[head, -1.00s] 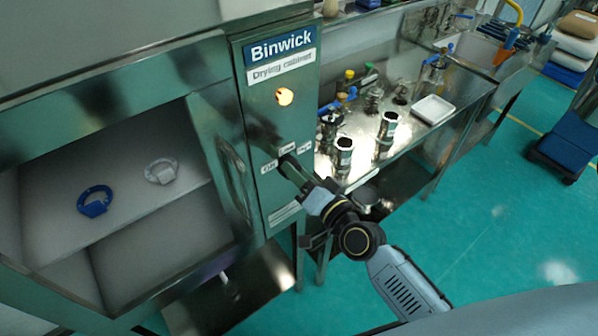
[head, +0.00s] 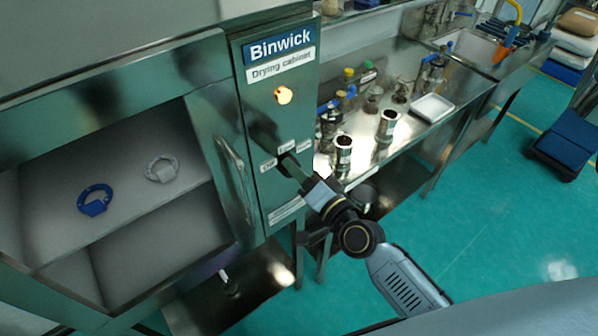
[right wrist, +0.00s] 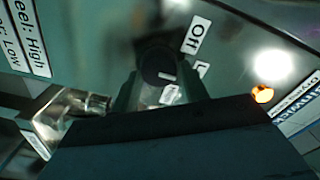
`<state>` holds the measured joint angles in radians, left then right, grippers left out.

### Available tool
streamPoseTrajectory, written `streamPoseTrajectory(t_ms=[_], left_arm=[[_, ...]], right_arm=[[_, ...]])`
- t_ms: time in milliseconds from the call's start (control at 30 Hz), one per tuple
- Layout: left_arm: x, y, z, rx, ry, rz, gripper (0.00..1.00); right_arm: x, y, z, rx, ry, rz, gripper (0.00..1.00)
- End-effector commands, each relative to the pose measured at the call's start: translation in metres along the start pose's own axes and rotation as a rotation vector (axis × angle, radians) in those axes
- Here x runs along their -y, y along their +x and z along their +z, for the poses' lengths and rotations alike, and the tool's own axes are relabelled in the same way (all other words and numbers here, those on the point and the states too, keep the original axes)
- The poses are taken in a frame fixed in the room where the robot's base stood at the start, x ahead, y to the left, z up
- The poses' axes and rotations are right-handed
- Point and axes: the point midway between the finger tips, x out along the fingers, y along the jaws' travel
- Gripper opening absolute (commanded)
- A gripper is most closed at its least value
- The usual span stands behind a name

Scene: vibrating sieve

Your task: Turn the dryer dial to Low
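The dryer dial (right wrist: 156,62) is a dark round knob with a short white mark on the drying cabinet's front panel. In the right wrist view, an Off label (right wrist: 195,35) and two partly hidden labels lie around it. I cannot tell which label the mark points to. My right gripper (right wrist: 158,84) has one finger on each side of the dial and appears closed on it. In the head view my right gripper (head: 291,164) reaches the panel just below the label row and hides the dial. My left gripper is out of view.
The cabinet's lit orange lamp (head: 283,95) is above the dial. A door handle (head: 236,178) stands left of the panel. The open chamber holds a blue ring (head: 95,201) and a pale ring (head: 161,170). A steel bench (head: 405,130) with metal vessels stands on the right.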

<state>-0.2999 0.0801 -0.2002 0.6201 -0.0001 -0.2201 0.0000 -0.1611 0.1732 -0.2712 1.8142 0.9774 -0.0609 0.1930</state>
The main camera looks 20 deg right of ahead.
Motion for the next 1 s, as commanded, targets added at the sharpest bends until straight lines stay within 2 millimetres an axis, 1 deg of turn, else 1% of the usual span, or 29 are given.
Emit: streamPoseTrajectory(t_ms=[33, 100, 133, 400, 533, 667, 800, 1000], left_arm=[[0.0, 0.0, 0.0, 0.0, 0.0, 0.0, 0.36], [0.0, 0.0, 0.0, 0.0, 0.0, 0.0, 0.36], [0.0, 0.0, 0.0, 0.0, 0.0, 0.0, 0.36], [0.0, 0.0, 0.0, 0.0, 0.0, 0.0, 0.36], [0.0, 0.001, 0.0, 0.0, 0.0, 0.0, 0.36], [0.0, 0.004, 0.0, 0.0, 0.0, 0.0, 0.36], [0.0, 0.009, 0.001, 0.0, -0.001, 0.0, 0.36], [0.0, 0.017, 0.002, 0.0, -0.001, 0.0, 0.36]], right_arm=[[0.0, 0.0, 0.0, 0.0, -0.001, 0.0, 0.52], [0.0, 0.0, 0.0, 0.0, -0.001, 0.0, 0.61], [0.0, 0.0, 0.0, 0.0, -0.001, 0.0, 0.62], [0.0, -0.001, 0.0, 0.0, -0.001, 0.0, 0.62], [-0.001, -0.011, 0.0, 0.0, -0.002, 0.002, 0.62], [-0.002, -0.033, 0.001, 0.002, -0.003, 0.003, 0.62], [-0.003, -0.064, 0.002, 0.003, -0.003, 0.003, 0.62], [-0.002, -0.104, 0.002, 0.004, -0.003, 0.002, 0.62]])
